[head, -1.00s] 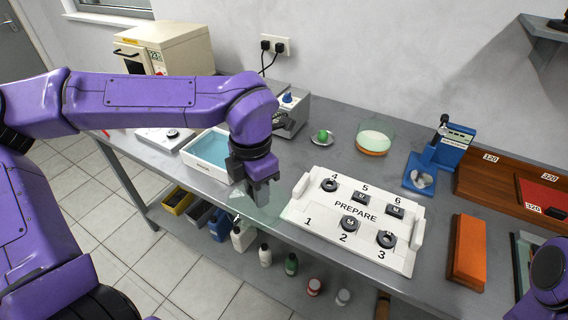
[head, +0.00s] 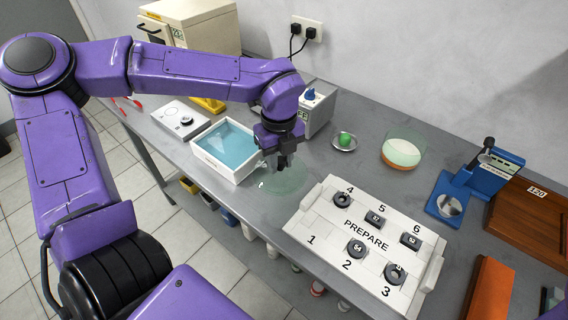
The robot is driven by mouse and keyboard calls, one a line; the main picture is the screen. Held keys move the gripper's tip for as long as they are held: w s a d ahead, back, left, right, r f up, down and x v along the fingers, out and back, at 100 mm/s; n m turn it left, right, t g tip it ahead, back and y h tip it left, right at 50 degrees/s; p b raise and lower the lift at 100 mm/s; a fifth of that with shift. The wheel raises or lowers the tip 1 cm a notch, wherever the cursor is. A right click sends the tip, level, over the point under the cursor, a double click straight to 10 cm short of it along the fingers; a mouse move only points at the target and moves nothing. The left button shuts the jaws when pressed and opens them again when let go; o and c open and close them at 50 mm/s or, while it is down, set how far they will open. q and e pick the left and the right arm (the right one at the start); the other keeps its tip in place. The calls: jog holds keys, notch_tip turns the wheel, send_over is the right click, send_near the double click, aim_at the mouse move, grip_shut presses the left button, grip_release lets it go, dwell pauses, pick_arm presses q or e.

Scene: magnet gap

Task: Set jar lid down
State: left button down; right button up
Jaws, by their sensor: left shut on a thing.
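My left gripper (head: 282,163) points down and is shut on the jar lid (head: 284,184), a clear, faintly green glass disc. The lid is between the blue-filled tray and the white PREPARE board, close to the bench's front edge. I cannot tell whether it touches the bench top. A round glass jar (head: 403,149) with an orange lower part and pale contents stands open farther back on the bench. My right gripper is not in view.
The white tray (head: 204,160) of blue liquid is just left of the lid. The PREPARE board (head: 330,240) with several dark pieces lies to its right. A small dish with a green ball (head: 345,141) stands behind. Bare bench (head: 330,167) lies between dish and board.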

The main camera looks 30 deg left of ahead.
aim_at(283, 170)
pick_arm(q)
jog(key=w+f, duration=0.1)
jog(key=f, duration=0.1)
jog(key=w+a+f, duration=0.1)
jog(key=f, duration=0.1)
jog(key=w+f+p, duration=0.1)
jog(key=f, duration=0.1)
jog(key=shift+a+f, duration=0.2)
jog(key=shift+f, duration=0.1)
jog(key=shift+w+f, duration=0.1)
jog(key=shift+f, duration=0.3)
jog(key=shift+f, duration=0.2)
jog(key=c, duration=0.9)
grip_release()
jog(key=shift+o, duration=0.2)
notch_tip(283, 170, up, 12)
jog(key=shift+r+b, duration=0.25)
jog(key=shift+b, duration=0.4)
